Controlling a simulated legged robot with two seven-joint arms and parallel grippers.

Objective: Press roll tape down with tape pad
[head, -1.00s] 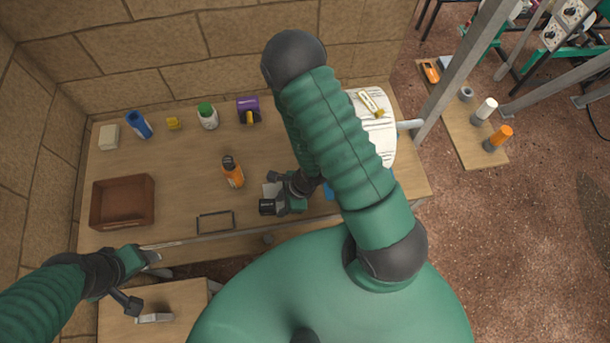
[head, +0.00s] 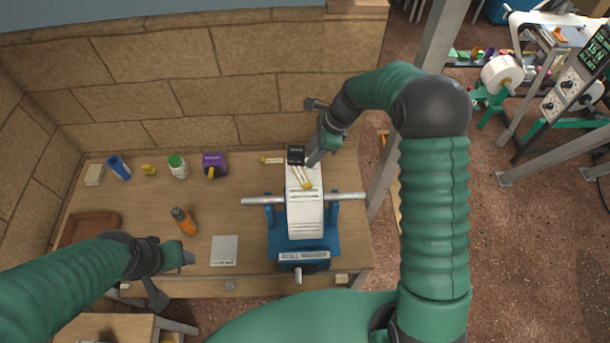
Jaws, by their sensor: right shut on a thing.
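A white paper roll (head: 304,217) sits on a blue stand (head: 276,246) labelled ROLL, with a metal shaft (head: 262,200) through it. Yellowish tape strips (head: 303,178) lie on the upper part of the roll. My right gripper (head: 312,155) is shut on the black tape pad (head: 296,154) at the far top of the roll, just beyond the strips. Whether the pad touches the roll is unclear. My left gripper (head: 184,258) is low over the table's front left; its finger opening is not clear.
A purple dispenser (head: 214,164), green-capped jar (head: 178,166), blue cup (head: 119,167) and brown tray (head: 88,228) are on the table (head: 140,205). A stone wall (head: 220,85) is behind.

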